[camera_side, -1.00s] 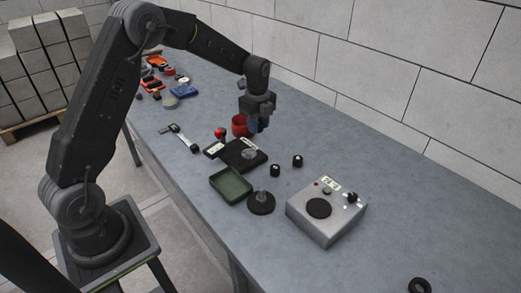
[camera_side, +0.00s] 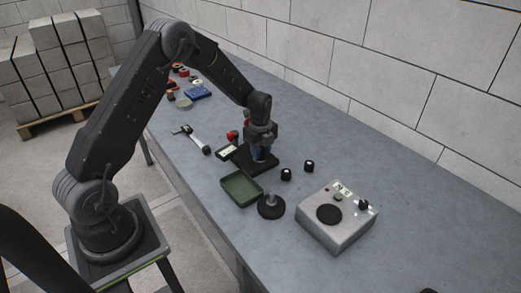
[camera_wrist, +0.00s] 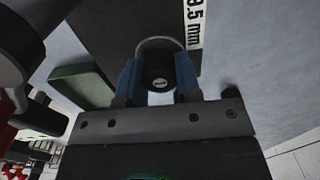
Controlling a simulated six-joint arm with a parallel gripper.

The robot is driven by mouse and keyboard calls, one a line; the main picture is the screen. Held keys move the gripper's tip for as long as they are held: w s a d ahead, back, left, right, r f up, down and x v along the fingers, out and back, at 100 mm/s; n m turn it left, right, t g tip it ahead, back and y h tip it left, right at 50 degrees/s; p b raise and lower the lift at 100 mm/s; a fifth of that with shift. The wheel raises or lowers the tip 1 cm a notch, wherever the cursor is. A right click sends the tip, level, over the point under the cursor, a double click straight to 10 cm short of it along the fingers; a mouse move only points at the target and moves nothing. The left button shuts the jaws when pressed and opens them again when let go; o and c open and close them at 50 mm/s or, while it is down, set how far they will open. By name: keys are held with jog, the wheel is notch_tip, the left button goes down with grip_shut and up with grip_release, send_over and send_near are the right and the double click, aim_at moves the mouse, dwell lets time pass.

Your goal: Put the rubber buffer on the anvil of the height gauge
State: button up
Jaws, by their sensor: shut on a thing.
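My gripper (camera_side: 259,157) is low over the black base (camera_side: 241,160) of the height gauge in the side view. In the wrist view its two blue fingers (camera_wrist: 158,80) are shut on a short black rubber buffer (camera_wrist: 159,76) with a small white mark on its end. The rim of the pale round anvil (camera_wrist: 158,43) shows just beyond the buffer, over the dark gauge base (camera_wrist: 120,28). The buffer covers much of the anvil, and I cannot tell whether they touch. A white label on the base reads "9.5 mm" in part.
Two small black cylinders (camera_side: 286,174) (camera_side: 309,166) stand right of the gauge. A green tray (camera_side: 226,192), a round black stand (camera_side: 271,207) and a grey box (camera_side: 337,225) lie in front. A caliper (camera_side: 197,141) lies to the left. The table's far right is mostly clear.

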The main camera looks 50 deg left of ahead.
jog(key=shift+f, duration=0.15)
jog(key=o, duration=0.9)
